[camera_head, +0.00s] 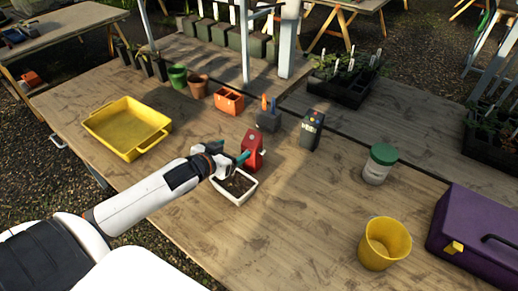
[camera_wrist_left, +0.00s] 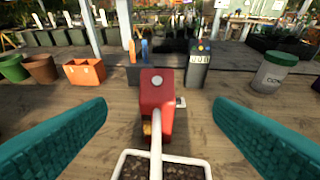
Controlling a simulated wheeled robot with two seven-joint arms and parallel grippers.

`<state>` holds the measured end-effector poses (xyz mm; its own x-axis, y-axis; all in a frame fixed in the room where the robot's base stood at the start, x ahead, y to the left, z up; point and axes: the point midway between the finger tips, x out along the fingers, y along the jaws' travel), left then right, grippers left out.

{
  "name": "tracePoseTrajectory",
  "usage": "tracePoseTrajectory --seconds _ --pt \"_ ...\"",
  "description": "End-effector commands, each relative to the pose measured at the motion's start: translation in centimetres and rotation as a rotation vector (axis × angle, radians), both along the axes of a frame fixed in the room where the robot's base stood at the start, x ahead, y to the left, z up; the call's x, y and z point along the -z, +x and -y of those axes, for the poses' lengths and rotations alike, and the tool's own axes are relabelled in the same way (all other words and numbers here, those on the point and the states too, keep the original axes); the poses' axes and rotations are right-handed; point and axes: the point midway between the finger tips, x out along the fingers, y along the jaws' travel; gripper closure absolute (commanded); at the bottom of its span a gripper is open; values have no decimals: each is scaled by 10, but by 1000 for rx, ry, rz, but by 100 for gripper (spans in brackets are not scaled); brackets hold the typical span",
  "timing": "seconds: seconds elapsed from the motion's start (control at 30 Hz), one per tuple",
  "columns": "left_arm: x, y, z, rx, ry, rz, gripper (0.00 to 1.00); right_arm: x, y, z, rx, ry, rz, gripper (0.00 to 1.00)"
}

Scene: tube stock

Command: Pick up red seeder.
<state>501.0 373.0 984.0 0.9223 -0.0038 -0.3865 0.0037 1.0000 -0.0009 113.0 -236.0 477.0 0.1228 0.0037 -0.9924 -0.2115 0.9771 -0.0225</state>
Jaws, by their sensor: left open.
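The red seeder (camera_head: 252,150) stands upright on the wooden table, just behind a small white tray of dark soil (camera_head: 236,188). My left gripper (camera_head: 232,157) reaches in from the left, close to the seeder, above the tray. In the left wrist view the red seeder (camera_wrist_left: 156,103) is centred ahead, between and beyond the two teal fingers of the left gripper (camera_wrist_left: 157,135). These fingers are wide apart and nothing is between their tips. A pale rod runs from the seeder's front down over the soil tray (camera_wrist_left: 125,168). My right gripper is in neither view.
A dark grey device (camera_head: 311,130) and a dark tool holder (camera_head: 268,121) stand behind the seeder. A green-lidded jar (camera_head: 379,164), yellow bucket (camera_head: 384,243) and purple case (camera_head: 480,238) stand right.

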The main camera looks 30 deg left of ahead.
Motion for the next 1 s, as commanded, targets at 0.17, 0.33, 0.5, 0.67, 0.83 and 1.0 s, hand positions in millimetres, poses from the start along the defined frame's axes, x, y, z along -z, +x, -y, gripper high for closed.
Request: tracePoseTrajectory --seconds 0.17,0.33,0.5,0.67,0.83,1.0 --pt "7 24 0 -2 -2 2 24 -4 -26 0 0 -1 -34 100" --pt "18 47 -1 -2 -1 1 24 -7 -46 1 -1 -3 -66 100" --pt "24 58 0 -1 0 -1 24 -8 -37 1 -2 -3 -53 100" --pt "27 68 -1 -1 0 0 24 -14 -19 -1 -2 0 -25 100" --pt "35 88 -5 -3 1 -1 24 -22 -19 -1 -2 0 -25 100" --pt "44 103 -4 -1 0 -2 24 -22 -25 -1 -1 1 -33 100"
